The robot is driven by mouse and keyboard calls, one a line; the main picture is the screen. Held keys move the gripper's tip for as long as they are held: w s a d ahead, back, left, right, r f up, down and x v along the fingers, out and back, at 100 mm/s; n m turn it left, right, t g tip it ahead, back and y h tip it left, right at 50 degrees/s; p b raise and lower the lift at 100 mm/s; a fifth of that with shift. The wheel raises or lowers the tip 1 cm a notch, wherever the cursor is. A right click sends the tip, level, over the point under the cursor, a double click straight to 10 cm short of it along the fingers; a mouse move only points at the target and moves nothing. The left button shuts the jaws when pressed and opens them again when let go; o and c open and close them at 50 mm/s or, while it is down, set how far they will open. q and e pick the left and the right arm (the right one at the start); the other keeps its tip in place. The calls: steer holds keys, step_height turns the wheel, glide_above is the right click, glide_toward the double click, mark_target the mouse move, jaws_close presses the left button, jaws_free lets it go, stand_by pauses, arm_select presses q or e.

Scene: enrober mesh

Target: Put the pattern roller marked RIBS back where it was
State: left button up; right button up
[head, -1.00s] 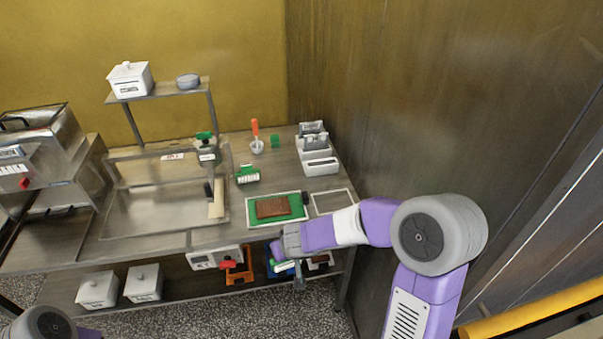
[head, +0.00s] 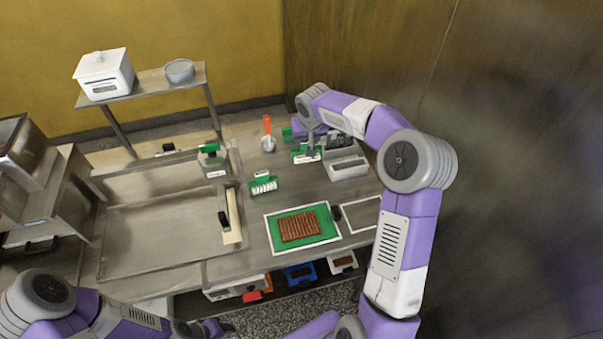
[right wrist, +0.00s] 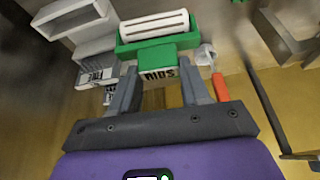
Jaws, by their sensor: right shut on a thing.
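The RIBS pattern roller (right wrist: 158,45) has a green frame, a white ribbed cylinder and a RIBS label. My right gripper (right wrist: 158,78) is shut on its green label block. In the head view the roller (head: 304,156) is at the table's back right, in my right gripper (head: 312,148), close to the left side of the white holders (head: 348,170). These holders also show in the right wrist view (right wrist: 80,18); one has a partly readable label. I cannot tell whether the roller touches the table. My left arm is at the lower left; its fingers (head: 212,327) are unclear.
Another green-and-white roller (head: 263,187) lies on the table. A brown ribbed slab (head: 300,227) lies on a green mat (head: 272,235). An orange-handled tool in a white cup (head: 268,143) stands left of my right gripper. The dark wall is close on the right.

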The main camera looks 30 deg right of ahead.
mark_target(307, 161)
steer(key=shift+s+r, duration=0.1)
steer(key=shift+s, duration=0.2)
steer(key=shift+f, duration=0.2)
step_height(307, 161, down, 9)
steer(key=shift+w+f+b, duration=0.15)
steer(key=shift+f+b, duration=0.05)
steer(key=shift+b, duration=0.5)
steer(key=shift+f, duration=0.15)
steer(key=o, duration=1)
